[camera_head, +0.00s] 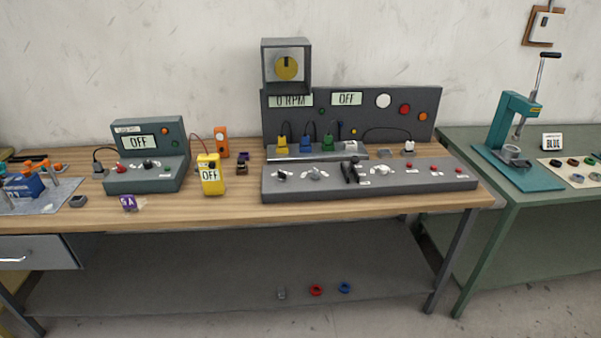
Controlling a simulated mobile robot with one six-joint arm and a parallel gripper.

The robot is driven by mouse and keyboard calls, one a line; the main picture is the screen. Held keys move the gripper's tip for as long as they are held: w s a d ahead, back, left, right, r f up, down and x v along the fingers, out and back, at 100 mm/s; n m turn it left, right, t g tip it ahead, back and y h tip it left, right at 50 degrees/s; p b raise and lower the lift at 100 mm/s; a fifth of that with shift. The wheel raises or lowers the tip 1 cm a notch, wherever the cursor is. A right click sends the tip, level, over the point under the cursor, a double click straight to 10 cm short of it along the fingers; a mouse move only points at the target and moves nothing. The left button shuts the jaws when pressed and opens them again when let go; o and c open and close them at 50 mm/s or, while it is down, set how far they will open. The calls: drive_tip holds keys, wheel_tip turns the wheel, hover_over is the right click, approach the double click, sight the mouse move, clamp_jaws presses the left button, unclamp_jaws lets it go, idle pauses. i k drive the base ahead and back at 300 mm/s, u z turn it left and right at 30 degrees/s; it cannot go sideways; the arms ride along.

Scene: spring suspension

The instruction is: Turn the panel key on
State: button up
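The grey control panel (410,182) lies along the front right of the wooden bench. It carries a dark-and-white knob (282,176), a grey knob (317,172), a black upright part (350,171), a small light-coloured control (384,170) and two red buttons (459,170). I cannot tell which of these small controls is the key, nor its turned position. The upright board (350,117) behind has one display reading "0 RPM" (291,101) and another reading "OFF" (346,98). My gripper is not in view.
A smaller grey unit (150,183) reading "OFF" and a yellow meter (210,175) reading "OFF" stand to the left. Coloured plugs with cables sit behind the panel. A teal press (510,125) stands on the green table (530,215). Bare wood (225,212) shows at the front.

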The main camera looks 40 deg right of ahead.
sight(282, 177)
drive_tip(key=z, duration=1)
drive_tip(key=k, duration=0.95)
drive_tip(key=i, duration=0.7)
